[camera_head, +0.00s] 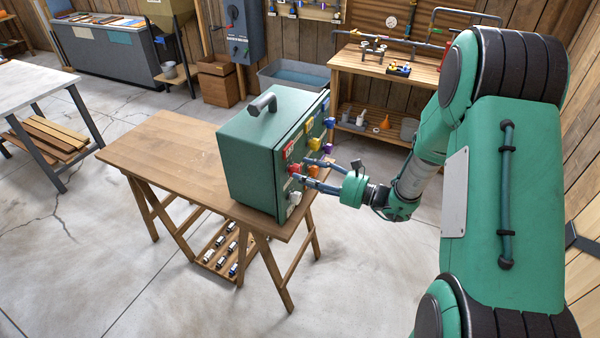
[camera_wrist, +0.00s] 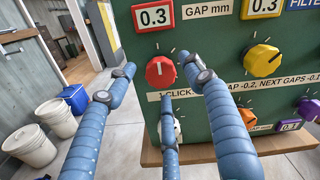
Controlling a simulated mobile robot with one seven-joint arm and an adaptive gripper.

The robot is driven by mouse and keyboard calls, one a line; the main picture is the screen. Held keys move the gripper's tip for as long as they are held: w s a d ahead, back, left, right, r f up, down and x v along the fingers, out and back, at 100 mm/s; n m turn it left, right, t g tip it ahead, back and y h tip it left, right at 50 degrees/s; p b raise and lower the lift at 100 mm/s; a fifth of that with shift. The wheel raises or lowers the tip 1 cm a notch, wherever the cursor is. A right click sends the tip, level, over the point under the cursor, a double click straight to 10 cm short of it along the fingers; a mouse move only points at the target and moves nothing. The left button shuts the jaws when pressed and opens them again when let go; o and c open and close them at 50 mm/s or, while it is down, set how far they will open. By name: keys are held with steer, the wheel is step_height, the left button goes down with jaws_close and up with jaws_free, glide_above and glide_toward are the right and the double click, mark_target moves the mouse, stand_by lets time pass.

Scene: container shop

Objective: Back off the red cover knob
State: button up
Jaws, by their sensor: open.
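The red cover knob (camera_wrist: 160,72) is on the face of a green box (camera_wrist: 205,45), below a red-framed display (camera_wrist: 154,16) reading 0.3. Its white pointer mark points up. In the head view the red knob (camera_head: 295,169) is on the box's right face. My gripper (camera_head: 312,173) is open in front of that face. In the wrist view, two blue fingers of my gripper (camera_wrist: 157,73) spread left and right of the red knob, and a third is below it. I cannot tell whether any finger touches the knob.
A yellow knob (camera_wrist: 263,60) is right of the red one, under another 0.3 display (camera_wrist: 262,7). An orange knob (camera_wrist: 243,117), a purple knob (camera_wrist: 308,108) and a pale knob (camera_wrist: 174,130) are lower. The box stands on a wooden table (camera_head: 165,150). Floor right of it is clear.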

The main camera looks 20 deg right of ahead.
steer(key=v, duration=0.8)
steer(key=shift+s+d, duration=0.25)
stand_by(0.4)
steer(key=s+a+r+n+g+h, duration=0.1)
steer(key=s+a+r+n+g, duration=0.2)
steer(key=s+a+n+g, duration=0.4)
steer(key=s+a+r+n+g+h, duration=0.1)
steer(key=s+a+r+n+g, duration=0.3)
steer(key=s+a, duration=0.45)
steer(key=s+d+r+n+t+h, duration=0.3)
steer(key=s+d+r+n+h, duration=0.1)
steer(key=s+r+n+h, duration=0.5)
steer(key=shift+s+d+r+t+h, duration=0.2)
steer(key=shift+s+r+t+h, duration=0.2)
steer(key=shift+h, duration=0.5)
stand_by(1.1)
